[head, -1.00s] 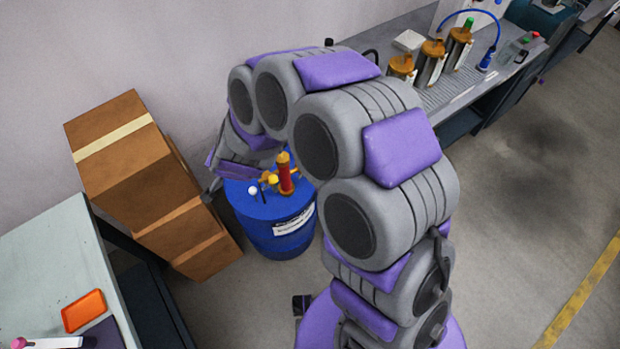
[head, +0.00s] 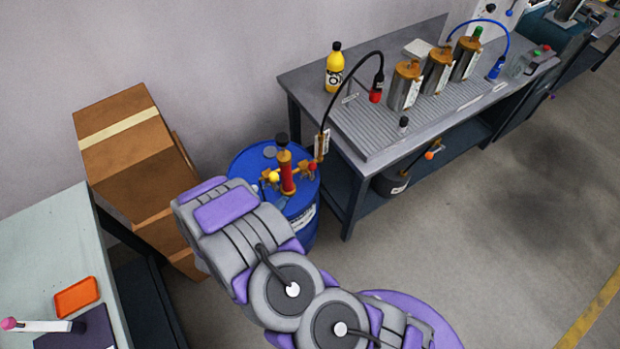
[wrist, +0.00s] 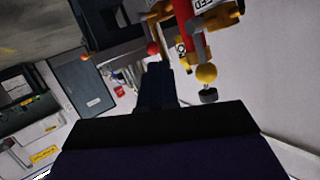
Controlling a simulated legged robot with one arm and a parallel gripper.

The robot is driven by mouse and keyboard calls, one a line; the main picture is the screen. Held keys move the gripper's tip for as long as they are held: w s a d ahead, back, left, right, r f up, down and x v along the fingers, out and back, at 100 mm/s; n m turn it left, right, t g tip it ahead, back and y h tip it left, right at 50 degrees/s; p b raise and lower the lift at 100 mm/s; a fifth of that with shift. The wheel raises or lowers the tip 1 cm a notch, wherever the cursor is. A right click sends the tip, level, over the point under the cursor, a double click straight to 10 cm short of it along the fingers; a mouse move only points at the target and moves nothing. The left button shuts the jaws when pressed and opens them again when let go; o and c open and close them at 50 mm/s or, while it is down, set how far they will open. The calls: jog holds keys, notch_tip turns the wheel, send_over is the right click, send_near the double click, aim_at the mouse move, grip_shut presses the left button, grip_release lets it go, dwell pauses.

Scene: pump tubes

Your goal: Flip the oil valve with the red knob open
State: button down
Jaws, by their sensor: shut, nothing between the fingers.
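The red hand pump (head: 287,178) stands upright on the blue drum (head: 245,163), with brass valve fittings on both sides. The red knob (head: 313,166) is on the right-hand valve and the yellow knob (head: 274,177) on the left-hand one. In the wrist view the red knob (wrist: 153,48) is just beyond and slightly left of the fingertip, and the yellow knob (wrist: 207,73) is to its right. My gripper (wrist: 157,76) is shut and empty, apart from both knobs as far as I can tell. My arm hides it in the head view.
A grey workbench (head: 330,118) stands right of the drum, with a yellow bottle (head: 334,70), a black hose and several brass-topped cylinders. Cardboard boxes (head: 125,135) stand left of the drum. An orange tray (head: 76,297) lies on the left table. Floor on the right is clear.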

jog(key=shift+s+d+r+t+h, duration=0.1)
jog(key=shift+s+d+t+h, duration=0.2)
jog(key=shift+d, duration=0.25)
jog(key=shift+s+d+r+t+h, duration=0.1)
jog(key=shift+s+d+t+h, duration=0.1)
jog(key=shift+d+t, duration=0.25)
jog(key=shift+d, duration=0.1)
jog(key=b, duration=0.3)
send_near(310, 169)
jog(key=x, duration=0.5)
jog(key=shift+w+d+f, duration=0.15)
jog(key=shift+d+f, duration=0.05)
jog(key=shift+w+d, duration=0.2)
jog(key=shift+w, duration=0.5)
jog(key=shift+w, duration=0.15)
